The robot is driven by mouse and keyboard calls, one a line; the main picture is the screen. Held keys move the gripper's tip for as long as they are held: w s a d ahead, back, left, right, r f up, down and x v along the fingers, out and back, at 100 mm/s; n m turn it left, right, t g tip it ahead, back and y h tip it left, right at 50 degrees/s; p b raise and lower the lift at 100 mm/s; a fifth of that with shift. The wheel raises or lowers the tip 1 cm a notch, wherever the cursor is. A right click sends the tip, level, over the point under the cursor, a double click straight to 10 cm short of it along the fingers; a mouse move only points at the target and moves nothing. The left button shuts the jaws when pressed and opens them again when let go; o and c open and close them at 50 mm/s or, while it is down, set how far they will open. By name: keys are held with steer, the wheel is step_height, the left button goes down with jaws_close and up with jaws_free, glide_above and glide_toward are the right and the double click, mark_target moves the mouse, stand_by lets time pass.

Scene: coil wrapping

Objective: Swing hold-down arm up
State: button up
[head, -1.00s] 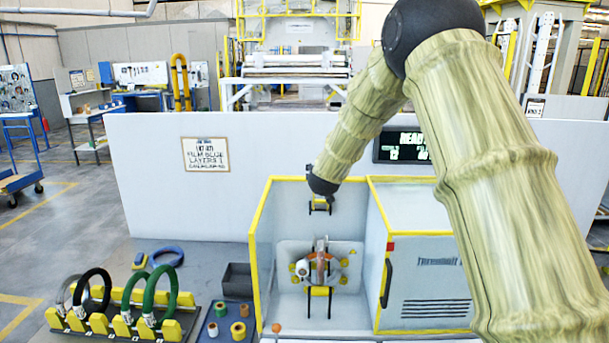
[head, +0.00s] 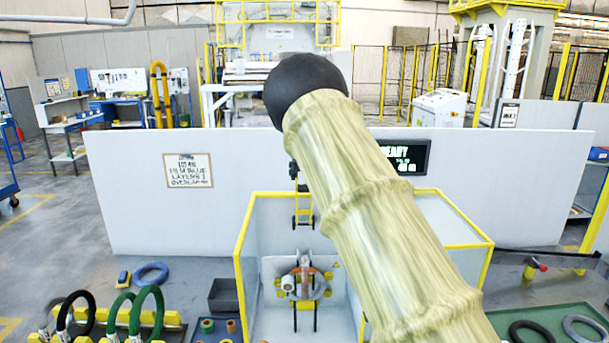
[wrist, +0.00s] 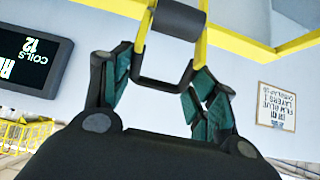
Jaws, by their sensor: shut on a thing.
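The hold-down arm (head: 304,214) is a narrow yellow frame with black parts, seen inside the yellow-edged machine enclosure in the head view. In the wrist view its yellow side bars (wrist: 200,40), black roller (wrist: 180,18) and black U-shaped handle show close up. My gripper (wrist: 165,80) is shut on the handle, with its teal finger pads on either side of it. In the head view my gripper (head: 294,172) is small and dark at the top of the arm, above the wrapping ring (head: 305,283). My arm link hides part of the enclosure.
The enclosure's yellow frame (head: 240,255) surrounds the work area closely. A rack of coils (head: 110,325) and a dark bin (head: 224,295) stand to the left. A green mat with rings (head: 550,325) lies at the right. A white partition (head: 130,200) stands behind.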

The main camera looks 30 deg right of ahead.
steer(key=shift+w+d, duration=0.3)
steer(key=shift+d, duration=0.05)
steer(key=shift+w+r, duration=0.1)
steer(key=shift+w, duration=0.05)
